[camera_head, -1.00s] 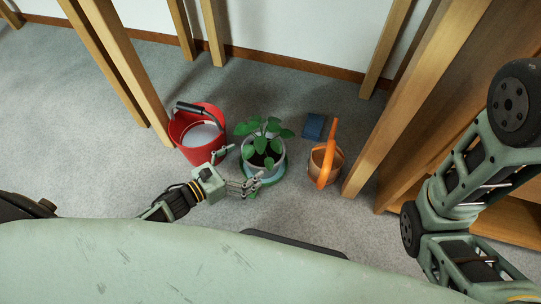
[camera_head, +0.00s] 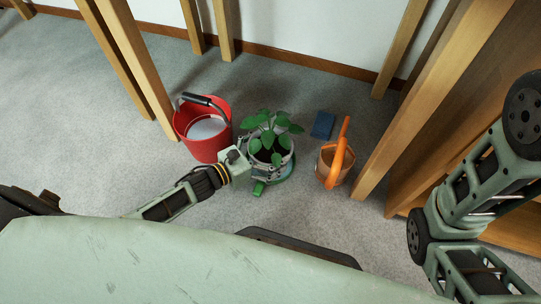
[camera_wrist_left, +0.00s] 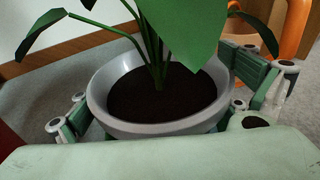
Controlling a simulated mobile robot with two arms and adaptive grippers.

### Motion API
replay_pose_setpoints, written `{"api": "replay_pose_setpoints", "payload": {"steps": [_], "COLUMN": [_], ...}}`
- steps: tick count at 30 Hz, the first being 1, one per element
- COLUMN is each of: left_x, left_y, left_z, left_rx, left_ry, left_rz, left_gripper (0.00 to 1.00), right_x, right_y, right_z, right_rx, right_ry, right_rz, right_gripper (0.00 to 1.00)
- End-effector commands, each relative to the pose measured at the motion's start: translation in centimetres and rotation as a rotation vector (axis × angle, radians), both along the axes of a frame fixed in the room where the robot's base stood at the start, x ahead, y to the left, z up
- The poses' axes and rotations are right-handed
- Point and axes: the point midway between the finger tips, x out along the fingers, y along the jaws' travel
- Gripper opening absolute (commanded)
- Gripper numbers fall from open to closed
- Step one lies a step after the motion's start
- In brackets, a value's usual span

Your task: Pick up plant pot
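The plant pot (camera_head: 285,163) is light grey with dark soil and a leafy green plant (camera_head: 268,135), standing upright on the carpet between a red bucket and an orange-handled can. My left gripper (camera_head: 268,158) is at the pot, its fingers partly hidden by leaves. In the left wrist view the pot (camera_wrist_left: 135,128) fills the middle, and the left gripper (camera_wrist_left: 165,90) has one finger on each side of it. The fingers look spread around the pot; firm contact is not visible. My right gripper is out of view; only its arm shows.
A red bucket (camera_head: 190,145) stands close left of the pot. A can with an orange handle (camera_head: 335,165) stands to the right, with a blue block (camera_head: 323,124) behind. A green piece (camera_head: 259,189) lies at the pot's front. Wooden posts (camera_head: 425,95) rise at the right.

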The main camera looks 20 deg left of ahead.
Motion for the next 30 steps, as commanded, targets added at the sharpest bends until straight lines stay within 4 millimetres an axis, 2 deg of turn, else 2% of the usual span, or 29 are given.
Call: {"api": "replay_pose_setpoints", "payload": {"steps": [2, 15, 23, 30], "left_x": [0.0, 0.0, 0.1, 0.1], "left_y": [0.0, 0.1, 0.0, 0.0], "left_z": [0.0, -0.1, 0.3, 1.5], "left_rx": [0.000, 0.000, -0.003, -0.005], "left_ry": [0.001, 0.001, -0.003, -0.003], "left_rz": [0.001, 0.002, 0.001, 0.000], "left_gripper": [0.79, 0.41, 0.40, 0.40], "right_x": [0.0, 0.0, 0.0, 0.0], "right_y": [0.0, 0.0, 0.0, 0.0], "right_z": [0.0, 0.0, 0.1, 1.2], "right_rx": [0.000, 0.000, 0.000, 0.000], "right_ry": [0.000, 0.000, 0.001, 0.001], "right_rz": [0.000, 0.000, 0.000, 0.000], "right_gripper": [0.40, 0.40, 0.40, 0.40]}}
